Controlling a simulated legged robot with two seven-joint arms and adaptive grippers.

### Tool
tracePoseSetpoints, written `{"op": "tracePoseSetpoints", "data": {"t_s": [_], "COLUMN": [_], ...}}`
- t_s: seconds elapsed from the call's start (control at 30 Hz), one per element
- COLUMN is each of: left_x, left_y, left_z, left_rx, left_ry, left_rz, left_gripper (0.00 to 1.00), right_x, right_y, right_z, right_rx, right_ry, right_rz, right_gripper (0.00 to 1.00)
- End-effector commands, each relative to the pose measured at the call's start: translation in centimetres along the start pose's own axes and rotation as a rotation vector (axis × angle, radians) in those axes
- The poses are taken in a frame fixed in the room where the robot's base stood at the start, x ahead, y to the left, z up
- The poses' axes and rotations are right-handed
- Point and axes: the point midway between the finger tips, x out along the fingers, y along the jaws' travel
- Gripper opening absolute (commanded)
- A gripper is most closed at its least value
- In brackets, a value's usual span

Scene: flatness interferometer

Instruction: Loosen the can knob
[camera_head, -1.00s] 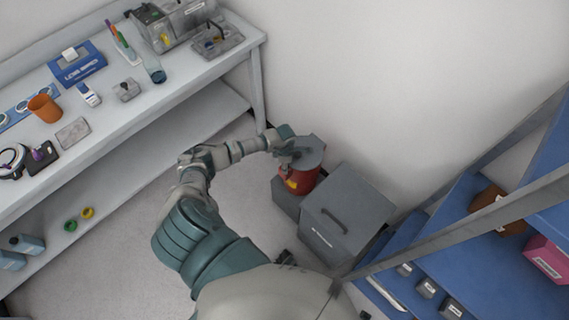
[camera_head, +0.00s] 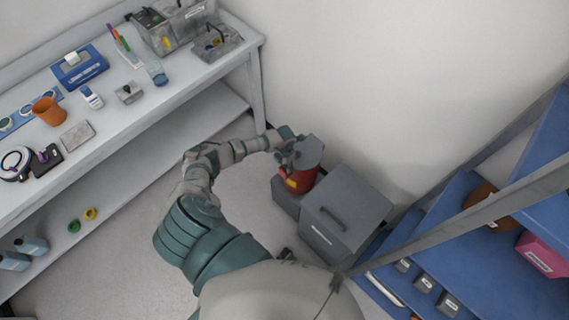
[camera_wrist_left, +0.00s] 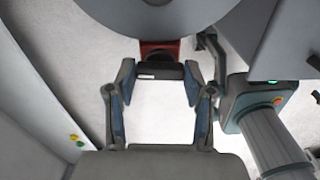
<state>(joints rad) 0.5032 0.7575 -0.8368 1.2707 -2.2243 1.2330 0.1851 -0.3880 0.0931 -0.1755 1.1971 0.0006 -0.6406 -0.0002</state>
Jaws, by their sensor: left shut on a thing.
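The red can (camera_head: 301,181) with a grey lid (camera_head: 310,151) stands on the floor side of the room by the wall, beside a grey box. There my left gripper (camera_wrist_left: 158,74) is shut on the dark can knob (camera_wrist_left: 160,70), with one finger at each end.
A grey box (camera_head: 345,212) with a handle stands close to the right of the can. A workbench (camera_head: 190,110) with lab items runs along the left. A blue shelf (camera_head: 460,250) with a metal upright is at the right. Open floor (camera_head: 255,205) lies between.

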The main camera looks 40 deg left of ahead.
Motion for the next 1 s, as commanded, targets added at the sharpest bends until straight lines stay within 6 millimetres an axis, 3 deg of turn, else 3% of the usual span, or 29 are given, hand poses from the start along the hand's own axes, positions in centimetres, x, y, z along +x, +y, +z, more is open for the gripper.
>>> {"op": "tracePoseSetpoints", "data": {"t_s": [0.57, 0.6, 0.7, 1.0], "left_x": [-0.38, -0.39, -0.35, -0.23], "left_y": [0.29, 0.3, 0.27, 0.12], "left_z": [0.53, 0.54, 0.48, 0.19], "left_rx": [-0.038, -0.038, -0.037, -0.036], "left_ry": [-0.015, -0.015, -0.013, -0.006], "left_rz": [0.003, 0.004, 0.003, 0.002], "left_gripper": [0.17, 0.54, 0.77, 0.77], "right_x": [0.2, 0.2, 0.2, 0.17], "right_y": [-0.01, -0.01, -0.02, -0.04], "right_z": [0.38, 0.38, 0.38, 0.22], "right_rx": [-0.002, -0.002, -0.002, 0.002], "right_ry": [-0.003, -0.003, -0.003, 0.0], "right_rz": [0.0, 0.0, 0.0, 0.0], "right_gripper": [0.4, 0.4, 0.4, 0.4]}}
